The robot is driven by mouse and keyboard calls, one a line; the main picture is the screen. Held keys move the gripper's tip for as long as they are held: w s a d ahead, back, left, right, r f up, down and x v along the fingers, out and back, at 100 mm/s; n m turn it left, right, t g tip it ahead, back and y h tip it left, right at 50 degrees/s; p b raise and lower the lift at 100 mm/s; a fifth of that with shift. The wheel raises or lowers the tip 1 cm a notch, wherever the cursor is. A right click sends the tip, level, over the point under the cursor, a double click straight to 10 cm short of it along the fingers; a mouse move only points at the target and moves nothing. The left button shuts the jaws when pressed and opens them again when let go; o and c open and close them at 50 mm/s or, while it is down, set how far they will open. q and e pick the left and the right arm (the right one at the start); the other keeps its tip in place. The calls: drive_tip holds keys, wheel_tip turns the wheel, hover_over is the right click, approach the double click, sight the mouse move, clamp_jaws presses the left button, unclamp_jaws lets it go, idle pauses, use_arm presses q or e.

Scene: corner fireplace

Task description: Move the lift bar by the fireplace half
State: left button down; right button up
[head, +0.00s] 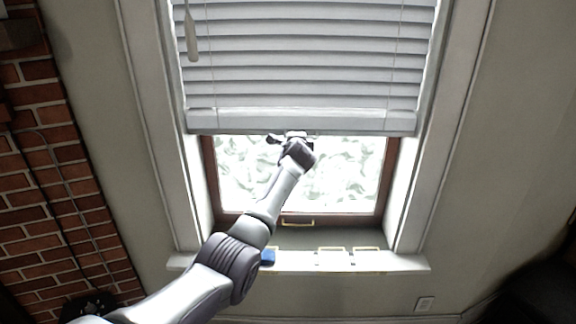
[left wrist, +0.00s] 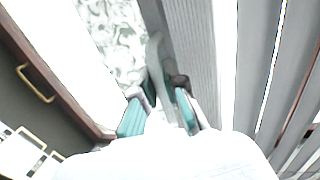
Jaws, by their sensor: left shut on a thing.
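The lift bar (head: 350,121) is the pale bottom rail of the grey slatted blind (head: 300,60), which covers the upper part of the window. It looks level. My left gripper (head: 291,136) is at the lower edge of the bar, near its middle. In the left wrist view the bar (left wrist: 192,50) runs beside the gripper (left wrist: 163,100). Its teal-padded fingers are shut on a pale narrow part of the bar; the exact contact is washed out by glare. My right gripper is not in view.
A brown window frame (head: 297,220) with a brass handle shows below the blind. A blue object (head: 268,257) and brass-handled items stand on the white sill (head: 405,262). The brick fireplace (head: 60,180) is at the left. A wand (head: 191,38) hangs before the slats.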

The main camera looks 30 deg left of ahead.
use_arm(q)
wheel_tip(320, 180, up, 3)
drive_tip(key=shift+f, duration=0.15)
drive_tip(key=c, duration=1.2)
unclamp_jaws()
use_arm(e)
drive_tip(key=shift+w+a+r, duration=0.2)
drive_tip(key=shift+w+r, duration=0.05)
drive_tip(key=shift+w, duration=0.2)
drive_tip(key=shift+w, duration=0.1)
use_arm(q)
drive_tip(key=v, duration=1.2)
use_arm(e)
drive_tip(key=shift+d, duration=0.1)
use_arm(q)
drive_tip(key=shift+d, duration=0.1)
